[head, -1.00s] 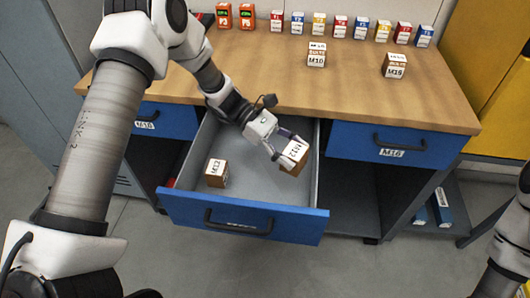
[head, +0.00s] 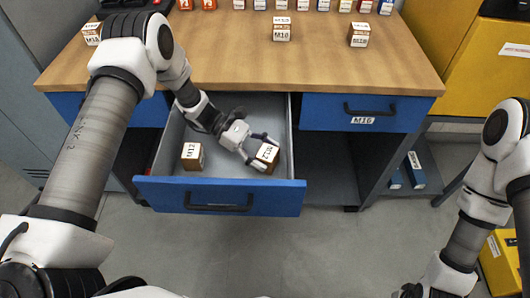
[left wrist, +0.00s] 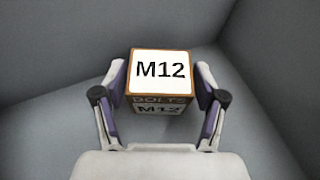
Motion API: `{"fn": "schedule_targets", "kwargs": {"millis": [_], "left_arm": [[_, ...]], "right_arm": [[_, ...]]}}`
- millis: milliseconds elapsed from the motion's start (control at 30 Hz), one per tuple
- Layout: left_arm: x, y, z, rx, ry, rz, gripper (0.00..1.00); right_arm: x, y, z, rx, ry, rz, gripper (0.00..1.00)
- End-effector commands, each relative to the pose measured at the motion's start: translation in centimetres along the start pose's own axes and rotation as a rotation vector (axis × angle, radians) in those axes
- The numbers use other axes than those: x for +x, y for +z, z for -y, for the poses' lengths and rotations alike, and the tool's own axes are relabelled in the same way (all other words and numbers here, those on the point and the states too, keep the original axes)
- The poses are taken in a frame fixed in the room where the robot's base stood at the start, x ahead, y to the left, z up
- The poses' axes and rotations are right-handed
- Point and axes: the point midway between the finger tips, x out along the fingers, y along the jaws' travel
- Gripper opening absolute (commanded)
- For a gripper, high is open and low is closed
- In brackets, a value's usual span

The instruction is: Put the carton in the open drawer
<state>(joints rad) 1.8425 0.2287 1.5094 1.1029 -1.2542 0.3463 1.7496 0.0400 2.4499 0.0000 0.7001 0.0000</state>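The open blue drawer (head: 160,193) under the bench has a grey inside. A small brown carton (head: 267,158) with a white M12 top label sits in its right part; it also shows in the left wrist view (left wrist: 160,70). My left gripper (head: 258,150) reaches into the drawer with its fingers on either side of this carton. In the left wrist view a narrow gap shows between each finger and the carton, so the gripper is open around it. My right arm is at the right, its gripper out of the picture.
Another M12 carton (head: 192,156) stands in the drawer's left part. Cartons M10 (head: 282,28) and others stand on the wooden bench top (head: 230,62), with small coloured boxes along the back. A closed drawer (head: 362,113) is at the right. Free drawer floor lies between the two cartons.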

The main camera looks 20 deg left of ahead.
Motion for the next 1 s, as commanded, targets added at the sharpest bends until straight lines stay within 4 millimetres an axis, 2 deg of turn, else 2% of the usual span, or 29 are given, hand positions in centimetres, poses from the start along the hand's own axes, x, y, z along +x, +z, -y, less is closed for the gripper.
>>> {"fn": "schedule_targets", "kwargs": {"millis": [367, 467, 700, 833, 1000], "left_arm": [[-0.2, 0.6, 0.0, 0.000, 0.000, 0.000, 0.85], [-1.5, 0.2, -0.1, 0.001, 0.004, 0.001, 0.85], [-6.3, 0.2, -0.1, 0.002, 0.004, 0.001, 0.85], [-7.6, 0.3, -0.1, 0.001, 0.002, 0.000, 0.85], [-7.7, 0.3, 0.0, 0.000, 0.000, 0.000, 0.85]], "right_arm": [[-0.6, 0.0, 0.0, 0.000, 0.000, 0.000, 0.40], [0.0, 0.0, 0.0, 0.000, 0.000, -0.001, 0.40], [0.7, 0.0, 0.0, 0.000, 0.000, 0.000, 0.40], [0.8, 0.0, 0.0, 0.000, 0.000, 0.000, 0.40], [0.8, 0.0, 0.0, 0.000, 0.000, 0.000, 0.40]]}}
